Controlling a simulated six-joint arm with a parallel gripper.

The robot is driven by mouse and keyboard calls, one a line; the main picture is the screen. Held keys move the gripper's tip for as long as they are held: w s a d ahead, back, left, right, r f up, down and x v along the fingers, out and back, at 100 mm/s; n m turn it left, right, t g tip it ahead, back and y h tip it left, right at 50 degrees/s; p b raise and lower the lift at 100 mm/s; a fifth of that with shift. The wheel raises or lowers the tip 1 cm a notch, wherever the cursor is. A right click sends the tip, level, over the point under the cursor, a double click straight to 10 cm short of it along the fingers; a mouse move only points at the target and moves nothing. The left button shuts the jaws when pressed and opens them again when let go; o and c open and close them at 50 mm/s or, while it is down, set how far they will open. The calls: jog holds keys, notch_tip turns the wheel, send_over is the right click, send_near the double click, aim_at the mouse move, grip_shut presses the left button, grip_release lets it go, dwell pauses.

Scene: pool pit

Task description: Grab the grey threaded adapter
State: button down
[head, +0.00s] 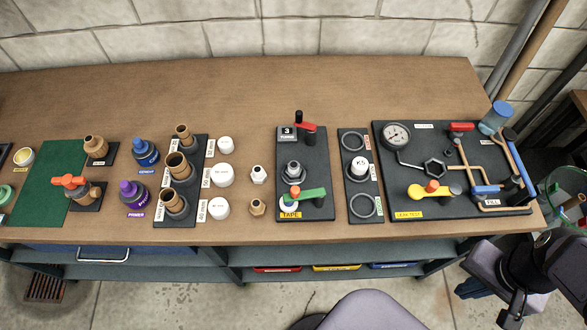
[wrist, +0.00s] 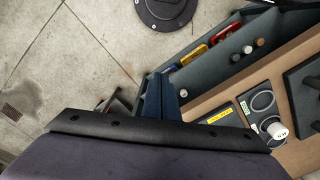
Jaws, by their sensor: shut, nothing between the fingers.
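The grey threaded adapter (head: 293,171) appears to be the grey hex fitting on the dark board marked TAPE (head: 309,150), in the middle of the bench in the head view. It is apart from my gripper. My gripper shows in the wrist view (wrist: 158,82) as dark blue fingers, shut and empty. In the head view my gripper (head: 463,289) is at the lower right, off the bench's front edge. I cannot make out the adapter in the wrist view.
The bench (head: 230,90) is clear along its back. A white fitting (head: 258,174) and a tan fitting (head: 256,207) stand left of the board. A gauge panel (head: 440,160) lies to the right.

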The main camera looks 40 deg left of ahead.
jog(key=c, duration=1.5)
grip_release()
jog(key=shift+o, duration=0.2)
